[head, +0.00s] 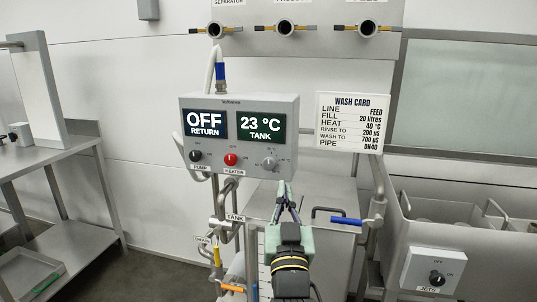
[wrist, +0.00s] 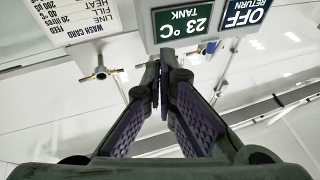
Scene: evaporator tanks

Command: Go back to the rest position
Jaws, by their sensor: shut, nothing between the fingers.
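My gripper (head: 284,188) is shut and empty in the head view, pointing up just below the grey control box (head: 238,118). In the wrist view my gripper (wrist: 163,57) shows its two fingers meeting at the tips, with nothing between them. The box's displays read OFF RETURN and 23 °C TANK, and it carries a black pump knob (head: 196,156), a red heater knob (head: 230,159) and a grey knob (head: 269,163). In the wrist view the box (wrist: 200,12) appears upside down. My arm hides part of the tank below.
A wash card (head: 352,122) hangs right of the box. A blue-handled valve (head: 346,221) is right of my gripper; yellow and orange handles sit lower left. Three ports (head: 290,28) line the panel above. A steel bench (head: 45,165) stands left, a jets switch box (head: 433,270) right.

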